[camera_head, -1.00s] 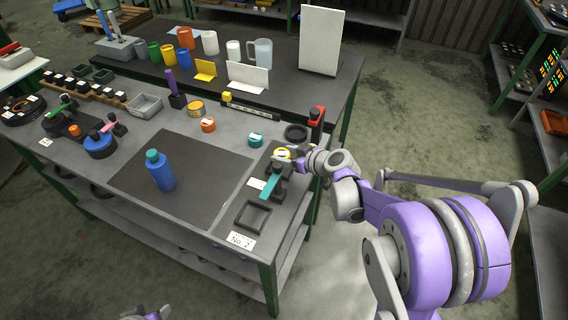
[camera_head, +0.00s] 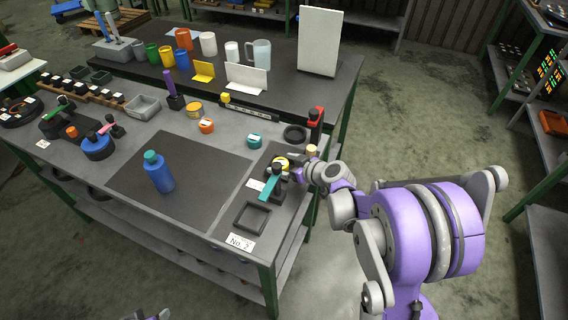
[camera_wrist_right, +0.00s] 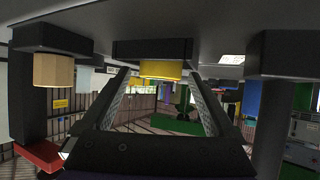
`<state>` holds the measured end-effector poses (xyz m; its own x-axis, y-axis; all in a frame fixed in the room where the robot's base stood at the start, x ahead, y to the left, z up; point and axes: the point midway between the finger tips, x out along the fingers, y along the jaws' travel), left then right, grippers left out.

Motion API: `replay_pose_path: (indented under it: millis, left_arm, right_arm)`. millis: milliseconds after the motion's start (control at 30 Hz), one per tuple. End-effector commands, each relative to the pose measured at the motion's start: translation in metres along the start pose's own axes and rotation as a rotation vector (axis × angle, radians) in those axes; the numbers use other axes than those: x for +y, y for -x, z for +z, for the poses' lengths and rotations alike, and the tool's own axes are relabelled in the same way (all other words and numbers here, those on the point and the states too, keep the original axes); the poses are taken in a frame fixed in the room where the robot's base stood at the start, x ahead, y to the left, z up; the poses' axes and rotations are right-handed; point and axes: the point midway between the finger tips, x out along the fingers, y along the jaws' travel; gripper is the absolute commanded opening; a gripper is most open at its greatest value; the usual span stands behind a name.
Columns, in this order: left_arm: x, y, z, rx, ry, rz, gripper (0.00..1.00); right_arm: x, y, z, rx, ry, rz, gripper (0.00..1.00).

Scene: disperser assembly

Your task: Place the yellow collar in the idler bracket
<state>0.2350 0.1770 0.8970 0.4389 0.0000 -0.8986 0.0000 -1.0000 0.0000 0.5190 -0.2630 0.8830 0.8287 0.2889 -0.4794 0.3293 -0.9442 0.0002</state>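The yellow collar (camera_head: 281,163) sits low at the right side of the bench, by the black fixture with a teal lever (camera_head: 270,188). In the right wrist view, which looks upside down, the collar (camera_wrist_right: 160,70) rests against a dark block (camera_wrist_right: 152,48) that appears to be the idler bracket. How deep it sits is not visible. My right gripper (camera_head: 291,163) is at the collar; its fingers (camera_wrist_right: 158,92) stand apart on either side, with a slight gap showing. My left gripper (camera_head: 150,315) only just shows at the bottom edge, its fingers unclear.
A red-topped black stand (camera_head: 316,122) and a tan cylinder (camera_head: 312,151) are close to my right gripper. A black ring (camera_head: 295,133) lies behind it. A blue bottle (camera_head: 158,172) stands on the dark mat (camera_head: 205,190). An empty square tray (camera_head: 252,217) is in front.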

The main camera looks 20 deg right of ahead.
Motion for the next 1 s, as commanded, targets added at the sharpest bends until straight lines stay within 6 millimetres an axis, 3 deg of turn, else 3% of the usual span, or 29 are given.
replay_pose_path:
  millis: [267,700,900,1000]
  left_arm:
    - [0.0,0.001,-0.001,0.001,0.0,0.0,0.5]
    - [0.0,0.006,-0.005,0.004,0.0,0.0,0.5]
    - [0.0,0.008,-0.006,0.005,0.0,0.0,0.5]
    - [0.0,0.008,-0.007,0.005,0.0,0.0,0.5]
  right_arm:
    - [0.001,0.01,-0.001,0.0,-0.001,0.002,0.93]
    - [0.001,0.098,-0.002,0.0,-0.001,0.003,0.93]
    - [-0.001,0.118,-0.001,-0.003,-0.002,0.0,0.93]
    - [-0.016,0.121,0.001,-0.038,-0.019,-0.018,0.93]
